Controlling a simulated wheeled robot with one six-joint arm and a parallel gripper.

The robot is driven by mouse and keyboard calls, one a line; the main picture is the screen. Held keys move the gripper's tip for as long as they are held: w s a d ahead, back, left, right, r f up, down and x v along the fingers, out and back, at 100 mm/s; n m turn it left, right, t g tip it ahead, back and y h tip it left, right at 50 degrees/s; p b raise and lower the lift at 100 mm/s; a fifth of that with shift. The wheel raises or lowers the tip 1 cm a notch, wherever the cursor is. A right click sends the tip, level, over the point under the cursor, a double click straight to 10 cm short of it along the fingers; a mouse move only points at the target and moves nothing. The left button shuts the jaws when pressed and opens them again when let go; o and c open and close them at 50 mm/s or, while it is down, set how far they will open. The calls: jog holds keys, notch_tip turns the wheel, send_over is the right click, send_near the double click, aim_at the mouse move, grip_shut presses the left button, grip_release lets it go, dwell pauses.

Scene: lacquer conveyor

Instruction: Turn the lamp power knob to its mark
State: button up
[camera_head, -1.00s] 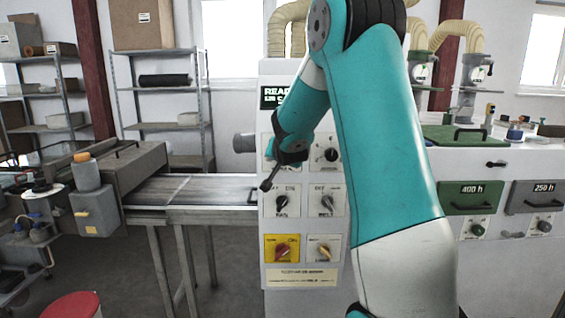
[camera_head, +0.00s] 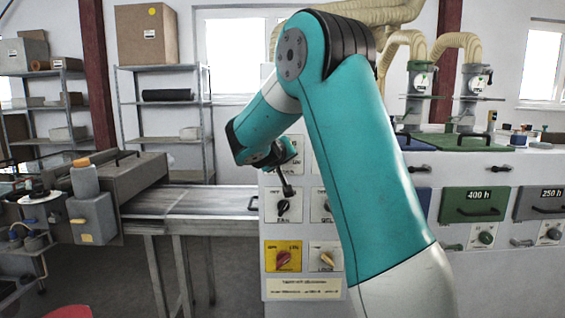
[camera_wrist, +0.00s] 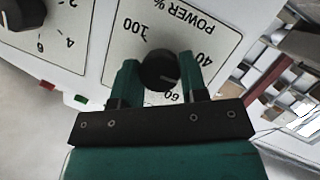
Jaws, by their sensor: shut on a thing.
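The lamp power knob (camera_wrist: 160,70) is black and round, on a white plate (camera_wrist: 118,45) marked "POWER %", upside down in the wrist view. A small pale pointer line shows on the knob's lower right, roughly towards the 60. The numbers 100 and 40 also show; I cannot make out a separate target mark. My gripper (camera_wrist: 159,64) has one green finger on each side of the knob and is shut on it. In the head view my arm covers the upper part of the control panel (camera_head: 298,224), and this knob is hidden there.
A second dial (camera_wrist: 24,12) sits beside the plate in the wrist view. On the panel, another black knob (camera_head: 284,207) and a red knob on a yellow plate (camera_head: 283,258) lie lower. A conveyor (camera_head: 190,200) runs left; drawered cabinets (camera_head: 475,203) stand right.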

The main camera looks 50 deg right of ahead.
jog(key=shift+f+n+g+h+b, duration=0.2)
jog(key=shift+n+h, duration=0.25)
jog(key=shift+n, duration=0.4)
jog(key=shift+f+n+g+h+b, duration=0.1)
jog(key=shift+n+g+h+b, duration=0.3)
jog(key=shift+n, duration=0.45)
jog(key=o, duration=0.9)
jog(key=shift+s+r, duration=0.1)
jog(key=b+v, duration=0.4)
jog(key=v, duration=1.3)
jog(key=shift+s+a, duration=0.2)
